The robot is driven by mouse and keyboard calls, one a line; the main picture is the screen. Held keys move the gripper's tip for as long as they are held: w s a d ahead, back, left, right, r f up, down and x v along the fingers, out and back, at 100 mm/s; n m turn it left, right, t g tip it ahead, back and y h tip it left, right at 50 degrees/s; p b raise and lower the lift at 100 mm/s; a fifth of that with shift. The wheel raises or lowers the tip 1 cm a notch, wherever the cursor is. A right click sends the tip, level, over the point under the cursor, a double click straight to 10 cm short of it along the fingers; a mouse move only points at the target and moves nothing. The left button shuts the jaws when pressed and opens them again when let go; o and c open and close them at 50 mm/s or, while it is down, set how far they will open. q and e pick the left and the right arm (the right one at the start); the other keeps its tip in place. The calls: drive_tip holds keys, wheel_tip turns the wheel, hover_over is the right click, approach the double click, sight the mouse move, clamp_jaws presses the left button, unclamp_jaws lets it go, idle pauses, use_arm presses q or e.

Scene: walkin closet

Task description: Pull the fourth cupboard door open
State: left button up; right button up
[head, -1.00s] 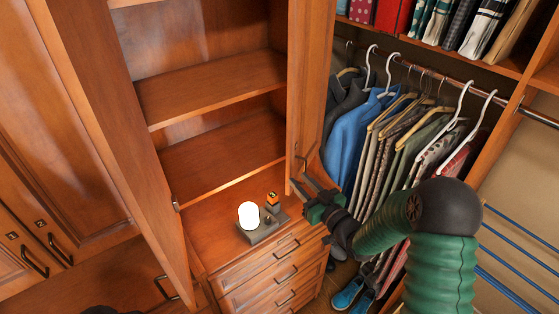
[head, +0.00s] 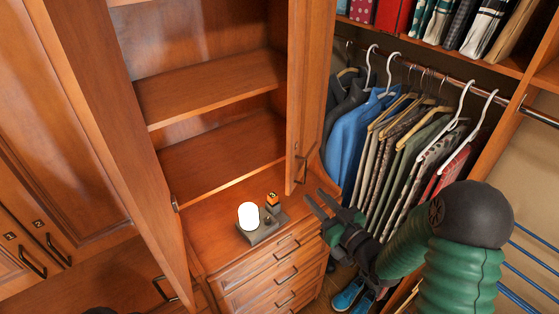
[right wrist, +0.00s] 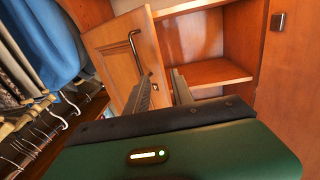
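A wooden cupboard door (head: 312,85) stands open at the right side of the shelved cupboard, in the head view. Its dark bar handle (head: 301,170) is near its lower end. In the right wrist view the door panel (right wrist: 125,60) and its handle (right wrist: 136,52) show ahead of the fingers. My right gripper (head: 315,196) is open and empty, just below and right of the handle, apart from it. Its two fingers (right wrist: 162,84) are spread in the wrist view. My left gripper is not in view.
Another open door (head: 105,130) stands at the cupboard's left. The shelves (head: 210,90) are empty. A lamp (head: 249,216) stands on the drawer unit (head: 262,275) below. Hanging clothes (head: 390,130) are close to the right gripper. Closed cupboards (head: 50,140) are at far left.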

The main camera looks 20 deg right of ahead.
drive_tip(key=p+v, duration=0.7)
drive_tip(key=v, duration=1)
drive_tip(key=shift+c, duration=0.3)
